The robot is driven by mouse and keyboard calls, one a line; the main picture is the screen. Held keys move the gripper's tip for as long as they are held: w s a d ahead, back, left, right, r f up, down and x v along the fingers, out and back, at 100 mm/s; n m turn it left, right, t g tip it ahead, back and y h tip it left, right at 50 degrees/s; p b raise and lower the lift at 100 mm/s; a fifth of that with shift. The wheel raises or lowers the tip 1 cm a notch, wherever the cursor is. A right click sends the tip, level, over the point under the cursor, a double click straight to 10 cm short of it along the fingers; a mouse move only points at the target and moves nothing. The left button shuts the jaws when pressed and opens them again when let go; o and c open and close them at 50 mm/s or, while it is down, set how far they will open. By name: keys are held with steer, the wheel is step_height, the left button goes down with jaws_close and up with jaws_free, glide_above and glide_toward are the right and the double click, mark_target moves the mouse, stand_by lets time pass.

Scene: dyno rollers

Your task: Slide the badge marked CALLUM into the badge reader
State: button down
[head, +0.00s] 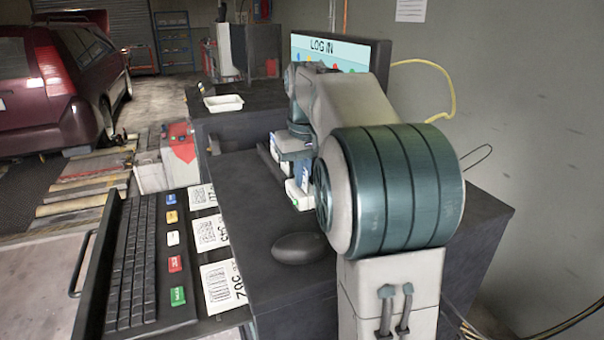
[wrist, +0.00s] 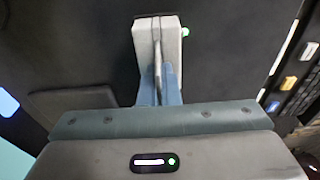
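The badge reader (head: 298,195) is a small pale box with a green light, standing on the dark desk. In the wrist view the reader (wrist: 143,40) is just beyond my fingertips, with its green light at its right side. My gripper (head: 304,172) is right above the reader in the head view. In the wrist view my gripper (wrist: 159,84) has its blue fingers close together on a thin badge (wrist: 158,60) seen edge-on. The badge runs from the fingers into the middle of the reader. Its name cannot be read, and how deep it sits cannot be told.
A keyboard (head: 132,262) with coloured keys lies on a pulled-out tray, beside several QR-code sheets (head: 222,285). A black mouse (head: 302,248) lies on the desk near the reader. A monitor (head: 338,50) reading LOG IN and a white dish (head: 223,103) are behind.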

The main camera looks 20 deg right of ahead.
steer(key=c, duration=1.6)
jaws_free()
steer(key=r, duration=0.4)
steer(key=s+r+p, duration=0.1)
steer(key=r, duration=0.8)
steer(key=shift+s+r, duration=0.3)
steer(key=shift+s, duration=0.05)
